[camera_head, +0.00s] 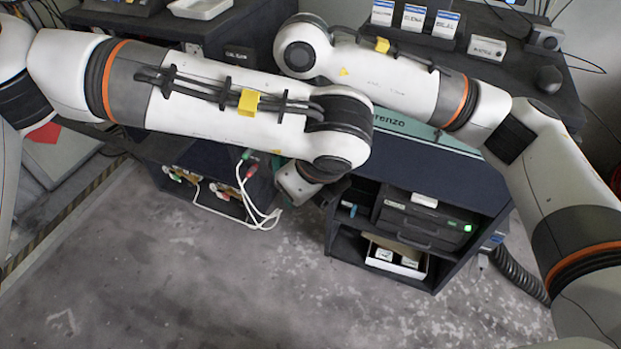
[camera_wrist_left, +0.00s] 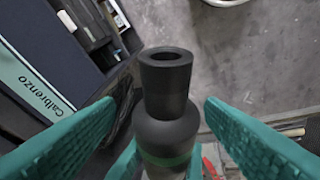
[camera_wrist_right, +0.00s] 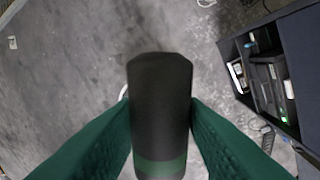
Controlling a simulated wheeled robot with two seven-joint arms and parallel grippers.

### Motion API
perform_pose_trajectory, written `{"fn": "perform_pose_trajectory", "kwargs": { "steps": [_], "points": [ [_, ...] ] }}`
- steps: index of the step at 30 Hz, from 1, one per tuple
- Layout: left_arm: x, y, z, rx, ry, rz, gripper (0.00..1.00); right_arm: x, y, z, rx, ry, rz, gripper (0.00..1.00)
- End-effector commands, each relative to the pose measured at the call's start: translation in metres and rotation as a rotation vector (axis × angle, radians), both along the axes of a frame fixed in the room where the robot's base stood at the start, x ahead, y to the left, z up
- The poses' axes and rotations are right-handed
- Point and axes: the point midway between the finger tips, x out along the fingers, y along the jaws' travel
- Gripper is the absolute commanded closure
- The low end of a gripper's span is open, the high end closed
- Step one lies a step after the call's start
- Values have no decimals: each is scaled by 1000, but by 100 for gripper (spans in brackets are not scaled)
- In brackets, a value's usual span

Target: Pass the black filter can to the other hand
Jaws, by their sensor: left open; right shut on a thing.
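The black filter can (camera_wrist_right: 160,100) is a dark cylinder with a green band. In the right wrist view my right gripper (camera_wrist_right: 160,110) is shut on it, one green finger on each side. In the left wrist view the can (camera_wrist_left: 168,125) shows a narrower neck with a round opening at its top. My left gripper (camera_wrist_left: 160,108) is open around it, with a gap on both sides. Green finger parts also show low beside the can, seemingly my right gripper's. In the head view my arms cross and largely hide the grippers; I cannot make out the can there.
A dark cabinet (camera_head: 470,192) with drawers and a white box (camera_head: 396,262) of small items stands below my arms. White cables (camera_head: 225,208) hang left of it. Labelled boxes (camera_head: 413,18) stand on the back bench. The grey floor (camera_head: 200,290) in front is open.

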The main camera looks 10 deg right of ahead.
Motion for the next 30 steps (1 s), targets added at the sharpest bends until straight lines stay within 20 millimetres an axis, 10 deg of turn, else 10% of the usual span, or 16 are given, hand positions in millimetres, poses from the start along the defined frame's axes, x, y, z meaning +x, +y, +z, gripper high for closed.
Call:
{"fn": "perform_pose_trajectory", "kwargs": {
  "steps": [10,11,15,30],
  "points": [
    [0,0,1,-2,-1,-1,86,0,1,0,2,0,1,87],
    [0,-1,1,-3,-2,0,86,0,1,0,2,0,1,61],
    [0,-1,1,-3,-2,0,86,-1,1,0,2,1,2,38],
    [0,0,1,0,0,0,86,3,-3,24,1,-3,0,38]
  ]
}}
